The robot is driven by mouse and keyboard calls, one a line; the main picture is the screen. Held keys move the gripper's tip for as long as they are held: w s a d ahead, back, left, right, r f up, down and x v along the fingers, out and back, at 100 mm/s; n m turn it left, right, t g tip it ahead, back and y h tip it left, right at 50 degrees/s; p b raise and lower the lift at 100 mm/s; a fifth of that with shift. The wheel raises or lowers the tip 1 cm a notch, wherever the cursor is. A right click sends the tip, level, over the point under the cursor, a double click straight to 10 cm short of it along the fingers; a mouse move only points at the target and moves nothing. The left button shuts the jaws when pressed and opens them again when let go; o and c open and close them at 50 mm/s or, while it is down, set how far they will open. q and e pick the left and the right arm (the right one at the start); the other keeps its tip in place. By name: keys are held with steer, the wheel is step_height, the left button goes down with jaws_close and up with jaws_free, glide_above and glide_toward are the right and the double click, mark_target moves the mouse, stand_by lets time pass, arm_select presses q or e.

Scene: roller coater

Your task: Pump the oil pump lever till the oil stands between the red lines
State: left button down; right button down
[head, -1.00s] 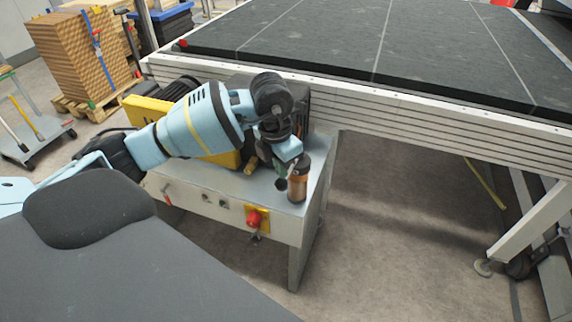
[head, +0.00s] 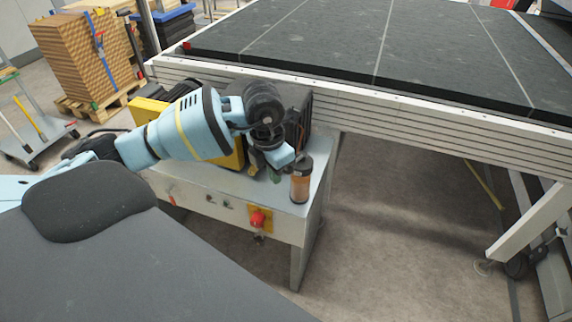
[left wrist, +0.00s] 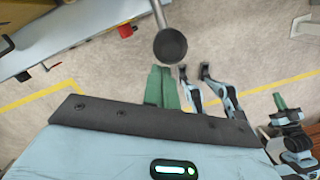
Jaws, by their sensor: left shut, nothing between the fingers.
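The oil reservoir (head: 301,184) is a small clear cylinder with a dark cap and brown oil, at the front right of the machine's cabinet top. I cannot make out its red lines or the exact oil level against them. The pump lever (left wrist: 163,18) shows in the left wrist view as a metal rod ending in a round black knob (left wrist: 171,46). My left gripper (head: 276,177) is just left of the reservoir. Its green fingers (left wrist: 161,88) are shut and empty, below the knob in that picture. A gripper with green fingers, apparently my right one (left wrist: 280,102), is at the right edge; its opening is unclear.
The grey cabinet (head: 225,210) carries a red knob on a yellow plate (head: 258,219) on its front. A yellow part (head: 148,110) stands behind my left arm. The long machine bed (head: 400,110) lies behind. Floor to the right of the cabinet is clear.

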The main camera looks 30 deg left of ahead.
arm_select(q)
steer(key=shift+f, duration=0.1)
step_height(320, 180, up, 8)
steer(key=shift+s+a, duration=0.15)
steer(key=shift+s, duration=0.2)
steer(key=shift+f, duration=0.1)
stand_by(0.6)
stand_by(0.3)
